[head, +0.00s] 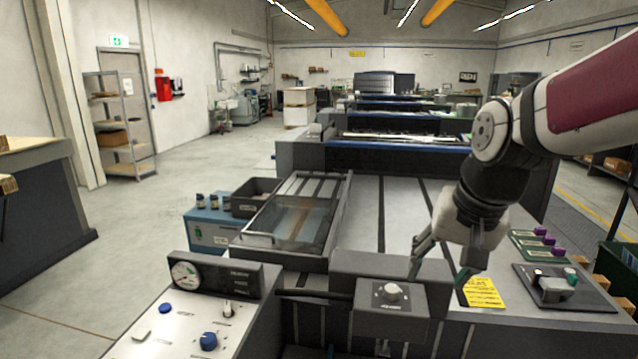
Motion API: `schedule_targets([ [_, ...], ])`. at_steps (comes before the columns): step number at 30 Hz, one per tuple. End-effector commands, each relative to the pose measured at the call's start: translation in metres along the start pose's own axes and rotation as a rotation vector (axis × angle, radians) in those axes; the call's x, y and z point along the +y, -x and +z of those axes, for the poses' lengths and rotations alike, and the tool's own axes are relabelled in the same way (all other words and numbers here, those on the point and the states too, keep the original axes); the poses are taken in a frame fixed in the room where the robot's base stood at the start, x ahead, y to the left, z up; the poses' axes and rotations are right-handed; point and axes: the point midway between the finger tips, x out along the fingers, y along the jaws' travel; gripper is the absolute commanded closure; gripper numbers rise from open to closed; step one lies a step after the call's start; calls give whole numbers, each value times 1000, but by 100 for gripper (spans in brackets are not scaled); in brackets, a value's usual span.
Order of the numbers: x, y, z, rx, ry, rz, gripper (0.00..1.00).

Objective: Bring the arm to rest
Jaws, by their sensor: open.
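My arm comes in from the right in the head view, bent downward over the grey machine top (405,215). My gripper (436,278) points down at its end, with its fingers spread apart and nothing seen between them. The left fingertip is close to a grey box with a round pale knob (391,292); I cannot tell whether it touches. The right finger is near a yellow label (483,293).
A glass-covered tray (292,215) lies left of the machine top. A gauge panel (215,277) and a blue knob (208,341) are at front left. A dark control plate (563,287) and purple-topped items (540,232) lie right. Floor at left (130,230) is clear.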

Motion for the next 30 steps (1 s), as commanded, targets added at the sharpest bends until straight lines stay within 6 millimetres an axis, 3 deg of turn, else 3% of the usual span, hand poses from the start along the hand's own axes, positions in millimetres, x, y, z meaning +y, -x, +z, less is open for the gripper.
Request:
schedule_targets([
  [1, 6, 14, 15, 11, 26, -12, 48],
  [6, 22, 46, 64, 45, 137, -21, 48],
  [15, 47, 69, 136, 107, 301, 36, 48],
  [21, 53, 70, 153, 118, 339, 60, 48],
  [30, 53, 70, 153, 118, 340, 61, 48],
])
